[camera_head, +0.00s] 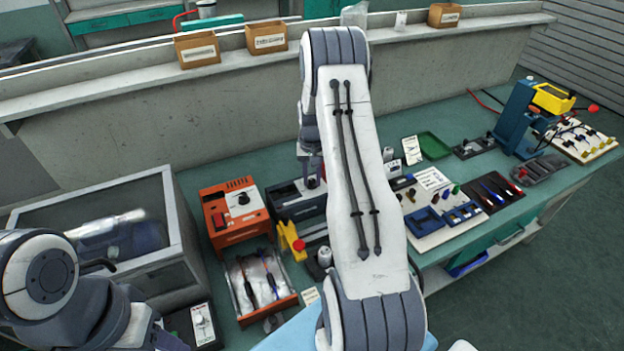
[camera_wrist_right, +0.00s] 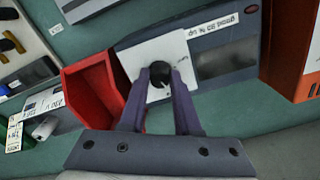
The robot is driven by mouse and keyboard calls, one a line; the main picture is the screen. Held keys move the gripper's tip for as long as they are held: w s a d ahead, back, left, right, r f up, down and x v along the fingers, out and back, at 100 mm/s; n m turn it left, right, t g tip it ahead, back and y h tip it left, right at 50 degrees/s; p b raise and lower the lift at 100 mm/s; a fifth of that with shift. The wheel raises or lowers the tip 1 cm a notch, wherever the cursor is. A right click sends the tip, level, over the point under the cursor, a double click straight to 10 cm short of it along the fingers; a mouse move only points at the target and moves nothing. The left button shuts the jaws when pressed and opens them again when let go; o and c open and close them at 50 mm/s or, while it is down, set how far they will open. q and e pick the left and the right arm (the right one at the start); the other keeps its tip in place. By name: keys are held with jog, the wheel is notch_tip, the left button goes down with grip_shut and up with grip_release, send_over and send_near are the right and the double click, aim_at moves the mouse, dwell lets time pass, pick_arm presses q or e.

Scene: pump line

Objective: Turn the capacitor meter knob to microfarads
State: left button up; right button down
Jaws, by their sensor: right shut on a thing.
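The capacitor meter (camera_wrist_right: 190,50) is a dark grey box with a white dial panel, a dark screen and a printed label strip, seen upside down in the right wrist view. Its black round knob (camera_wrist_right: 155,68) sits on the white panel. My right gripper (camera_wrist_right: 161,78) is shut on the knob, one finger on each side. The marks around the knob are too small and too covered to read. In the head view the meter (camera_head: 284,193) is partly hidden by my right arm, with my right gripper (camera_head: 313,183) at it.
A red bin (camera_wrist_right: 88,88) stands beside the meter. An orange unit (camera_head: 235,212) stands to its left, with an open drawer (camera_head: 262,280) in front. A glass-sided cabinet (camera_head: 182,240) is further left. Trays and tools (camera_head: 440,208) fill the bench to the right.

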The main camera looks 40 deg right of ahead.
aim_at(312, 180)
jog(key=shift+m, duration=1.9)
jog(key=c, duration=0.6)
grip_release()
jog(key=shift+r, duration=0.1)
notch_tip(312, 180, up, 10)
jog(key=b, duration=0.2)
jog(key=shift+r, duration=0.15)
